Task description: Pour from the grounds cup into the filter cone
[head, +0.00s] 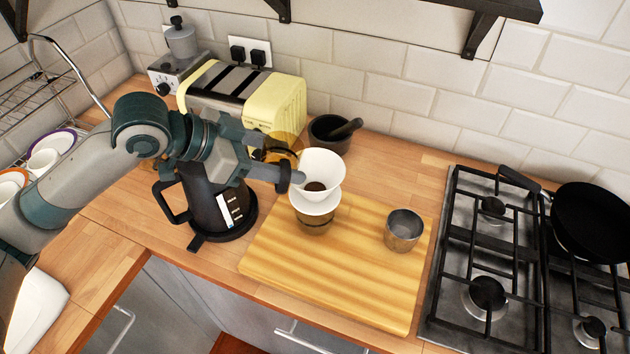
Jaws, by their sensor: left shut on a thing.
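My left gripper (284,178) comes in from the left and is shut on a see-through amber cup (286,145), which I take to be the grounds cup. The fingers and wrist hide part of the cup. It appears tilted, beside and above the left rim of the white filter cone (327,165). Dark brown grounds show at the bottom of the cone. The cone sits upright on a brownish vessel (315,225) on the wooden board (300,268). My right gripper is not in view.
A steel cup (403,231) stands at the board's right side. A black kettle (204,208) is left of the board, a yellow toaster (286,98) behind. A dark mortar with pestle (330,132) stands behind the cone. A gas hob (485,245) is at right. The board's front is clear.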

